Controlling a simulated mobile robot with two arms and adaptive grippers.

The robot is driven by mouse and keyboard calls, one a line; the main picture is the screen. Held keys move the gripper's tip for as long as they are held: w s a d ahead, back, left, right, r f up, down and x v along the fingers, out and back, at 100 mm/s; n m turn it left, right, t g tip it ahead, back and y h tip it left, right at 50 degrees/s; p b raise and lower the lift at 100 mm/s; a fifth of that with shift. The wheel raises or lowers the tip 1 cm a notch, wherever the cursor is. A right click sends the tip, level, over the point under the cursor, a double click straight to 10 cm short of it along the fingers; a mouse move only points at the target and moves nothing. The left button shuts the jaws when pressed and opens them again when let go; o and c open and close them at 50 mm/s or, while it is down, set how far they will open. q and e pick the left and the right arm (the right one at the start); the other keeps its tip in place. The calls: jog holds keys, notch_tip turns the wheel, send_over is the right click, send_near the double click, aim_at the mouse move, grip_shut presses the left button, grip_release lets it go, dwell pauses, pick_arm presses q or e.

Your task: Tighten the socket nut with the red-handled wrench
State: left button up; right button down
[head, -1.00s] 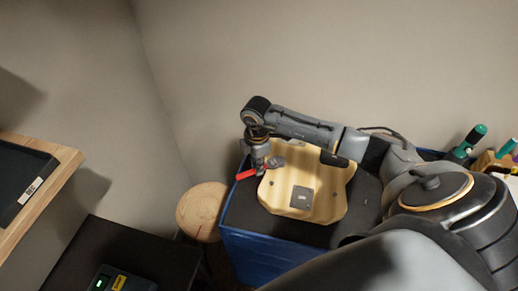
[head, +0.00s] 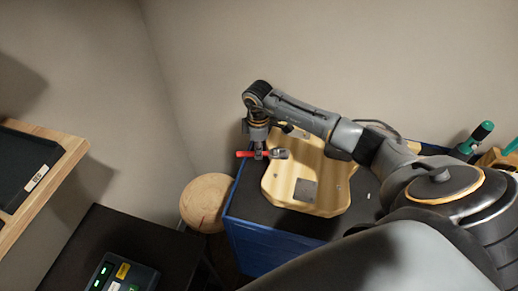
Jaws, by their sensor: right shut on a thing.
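The red-handled wrench (head: 245,154) is in my right gripper (head: 260,152), which is shut on it. The wrench lies sideways in the head view, red handle to the left and grey head (head: 280,154) to the right, over the upper left edge of the wooden guitar body (head: 312,170). The guitar body lies on a dark top on a blue cabinet, with a grey square plate (head: 305,190) on its face. I cannot make out the socket nut, nor tell whether the wrench touches anything. My left gripper is not in view.
A round wooden stool (head: 206,203) stands left of the blue cabinet (head: 262,240). A dark table with a box with green lights (head: 122,272) is at the lower left. Green-handled tools (head: 474,138) stand at the right. The wall is close behind.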

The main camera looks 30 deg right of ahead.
jog(key=shift+w+d+m, duration=0.5)
jog(key=shift+w+m, duration=0.2)
jog(key=shift+m, duration=0.5)
jog(key=shift+w+d+m, duration=0.4)
jog(key=shift+d+m, duration=0.05)
jog(key=shift+m, duration=0.4)
jog(key=shift+w+d+m, duration=0.35)
jog(key=shift+d+m, duration=0.05)
jog(key=shift+m, duration=0.45)
jog(key=shift+s+a+p, duration=0.1)
jog(key=shift+p, duration=0.3)
jog(key=shift+r, duration=0.15)
jog(key=shift+r+p, duration=0.45)
jog(key=shift+p, duration=0.1)
notch_tip(320, 180, up, 6)
jog(key=p, duration=0.1)
